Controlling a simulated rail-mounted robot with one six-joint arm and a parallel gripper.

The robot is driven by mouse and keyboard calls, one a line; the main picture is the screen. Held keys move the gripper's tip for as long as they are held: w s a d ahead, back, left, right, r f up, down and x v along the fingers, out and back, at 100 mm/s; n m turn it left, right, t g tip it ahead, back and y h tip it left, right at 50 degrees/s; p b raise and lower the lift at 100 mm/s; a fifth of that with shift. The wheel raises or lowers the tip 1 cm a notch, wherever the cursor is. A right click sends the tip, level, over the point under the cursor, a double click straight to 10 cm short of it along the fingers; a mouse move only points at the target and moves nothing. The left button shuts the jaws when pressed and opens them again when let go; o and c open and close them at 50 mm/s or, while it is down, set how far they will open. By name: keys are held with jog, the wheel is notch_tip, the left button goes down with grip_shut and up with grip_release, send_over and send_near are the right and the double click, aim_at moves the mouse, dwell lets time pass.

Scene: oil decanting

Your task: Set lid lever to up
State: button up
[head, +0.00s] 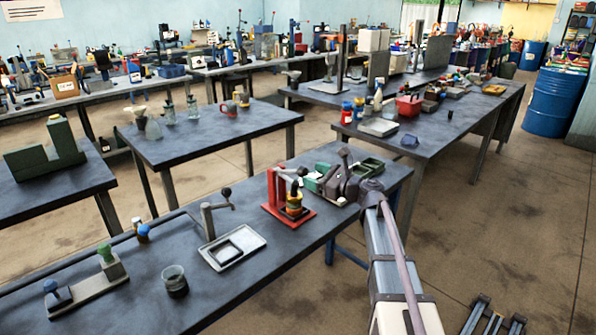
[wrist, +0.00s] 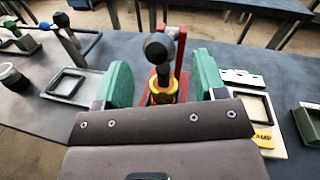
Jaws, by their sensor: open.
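A red stand (head: 277,192) holds a yellow and black jar-like part (head: 294,204), with a dark ball-ended lever (head: 302,171) above it. In the wrist view a black ball knob (wrist: 155,49) on a dark stem shows above the yellow ring (wrist: 163,92), with a smaller dark knob behind it by the red post. I cannot tell for certain which is the lid lever. My gripper (head: 316,177) is just right of the red stand. Its green pads (wrist: 162,78) are wide apart, with the knob in the gap ahead, seemingly untouched.
A pale plate with a yellow label (wrist: 262,138) lies right of my gripper. A green tray (head: 371,166) is farther right.

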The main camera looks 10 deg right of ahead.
aim_at(298, 170)
jog(key=x, duration=0.6)
jog(key=shift+w+a, duration=0.1)
jog(key=shift+a, duration=0.05)
grip_shut()
